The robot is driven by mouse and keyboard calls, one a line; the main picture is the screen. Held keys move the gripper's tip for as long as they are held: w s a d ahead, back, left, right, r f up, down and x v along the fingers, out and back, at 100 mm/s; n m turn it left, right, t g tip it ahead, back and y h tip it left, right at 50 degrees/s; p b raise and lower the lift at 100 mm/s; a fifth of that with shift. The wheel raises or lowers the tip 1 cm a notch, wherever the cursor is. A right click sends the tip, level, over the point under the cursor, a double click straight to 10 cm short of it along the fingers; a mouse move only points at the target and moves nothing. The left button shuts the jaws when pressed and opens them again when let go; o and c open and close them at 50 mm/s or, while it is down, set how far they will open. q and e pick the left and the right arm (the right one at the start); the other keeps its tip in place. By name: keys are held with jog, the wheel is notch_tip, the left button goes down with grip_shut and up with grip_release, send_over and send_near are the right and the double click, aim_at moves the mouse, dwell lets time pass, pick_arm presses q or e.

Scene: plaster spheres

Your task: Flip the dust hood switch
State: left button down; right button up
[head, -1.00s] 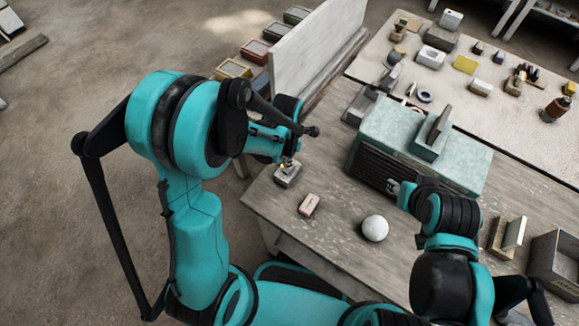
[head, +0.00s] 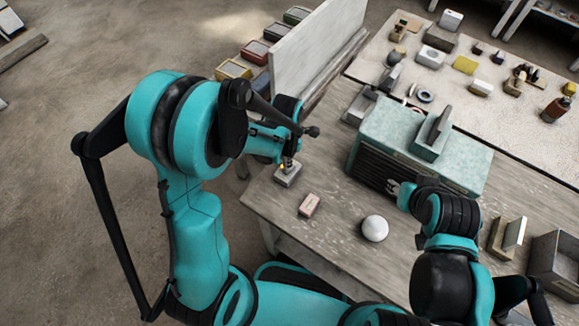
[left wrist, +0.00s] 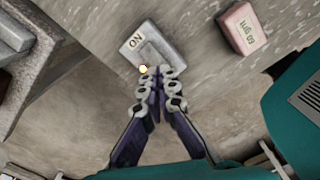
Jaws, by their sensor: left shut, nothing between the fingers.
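The switch is a small grey box (head: 286,178) at the left front of the workbench. In the left wrist view the switch box (left wrist: 136,42) shows an "ON" label, a raised rocker and a small yellow glowing lamp beside it. My left gripper (left wrist: 158,73) is shut and empty, its fingertips at the near edge of the rocker; I cannot tell whether they touch it. In the head view the left gripper (head: 289,163) is just above the box. The teal dust hood (head: 388,125) has a dark slatted front. My right gripper (head: 393,188) is before these slats, its fingers too small to judge.
A pink "60 grit" block (head: 310,205) lies close to the switch. A white plaster sphere (head: 374,228) sits on the bench (head: 335,180). A pale upright board (head: 310,50) stands behind my left arm. A grey bin (head: 556,262) stands at the right.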

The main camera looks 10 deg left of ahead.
pick_arm(q)
jog(key=shift+f+b, duration=1.3)
jog(key=shift+f, duration=0.1)
dwell(0.4)
jog(key=shift+r, duration=0.15)
jog(key=shift+r+p, duration=2.55)
jog(key=shift+r, duration=0.9)
jog(key=shift+f, duration=0.1)
